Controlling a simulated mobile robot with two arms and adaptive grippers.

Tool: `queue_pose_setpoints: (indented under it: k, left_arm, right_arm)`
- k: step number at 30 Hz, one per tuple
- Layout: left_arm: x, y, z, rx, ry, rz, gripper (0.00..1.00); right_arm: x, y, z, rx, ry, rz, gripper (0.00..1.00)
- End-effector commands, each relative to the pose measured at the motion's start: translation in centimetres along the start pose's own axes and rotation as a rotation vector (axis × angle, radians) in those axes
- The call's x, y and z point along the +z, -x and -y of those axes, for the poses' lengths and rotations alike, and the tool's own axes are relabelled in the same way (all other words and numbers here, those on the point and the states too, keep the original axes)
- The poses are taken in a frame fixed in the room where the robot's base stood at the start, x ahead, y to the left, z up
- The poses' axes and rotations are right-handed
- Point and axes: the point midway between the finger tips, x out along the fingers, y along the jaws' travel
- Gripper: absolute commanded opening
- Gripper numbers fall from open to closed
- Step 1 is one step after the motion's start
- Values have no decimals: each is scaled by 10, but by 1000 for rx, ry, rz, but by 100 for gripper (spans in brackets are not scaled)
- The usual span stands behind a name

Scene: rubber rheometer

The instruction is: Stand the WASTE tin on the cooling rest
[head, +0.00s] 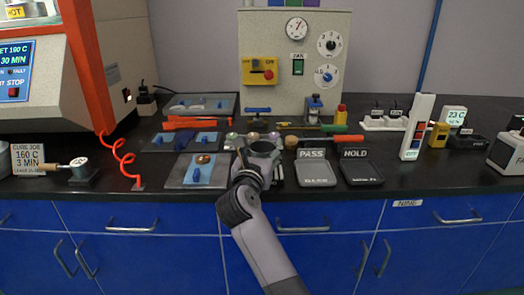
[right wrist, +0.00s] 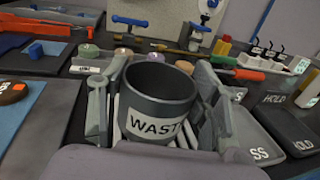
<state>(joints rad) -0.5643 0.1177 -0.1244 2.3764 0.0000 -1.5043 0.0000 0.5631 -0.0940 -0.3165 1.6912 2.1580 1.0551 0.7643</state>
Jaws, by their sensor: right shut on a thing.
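The WASTE tin (right wrist: 160,103) is a dark grey, open-topped cup with a white label, upright in the right wrist view. It also shows in the head view (head: 262,148) at the middle of the bench front. My right gripper (right wrist: 155,88) is shut on the tin, with one finger on each side; in the head view the gripper (head: 261,160) is partly hidden by its own arm. I cannot tell whether the tin's base touches the bench. I cannot tell for sure which thing is the cooling rest. My left gripper is not in view.
Right of the tin lie the PASS tray (head: 315,173) and HOLD tray (head: 361,173). Left is a grey plate (head: 178,181) with a blue piece and a brown disc. Several coloured pots and tools lie behind. An orange coiled cord (head: 124,160) stands further left.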

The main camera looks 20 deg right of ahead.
Motion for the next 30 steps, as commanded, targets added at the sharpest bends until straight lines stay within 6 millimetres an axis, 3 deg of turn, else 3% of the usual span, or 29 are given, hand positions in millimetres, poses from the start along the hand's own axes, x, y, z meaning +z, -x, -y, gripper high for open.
queue_pose_setpoints:
  k: [10,11,19,30]
  left_arm:
    - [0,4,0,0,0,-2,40]
    - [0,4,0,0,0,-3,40]
    - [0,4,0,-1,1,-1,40]
    - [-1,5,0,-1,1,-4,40]
  right_arm:
    - [-2,0,0,1,0,0,27]
    - [-2,0,0,0,0,0,59]
    - [-2,0,0,0,0,0,77]
    - [2,0,0,0,0,1,77]
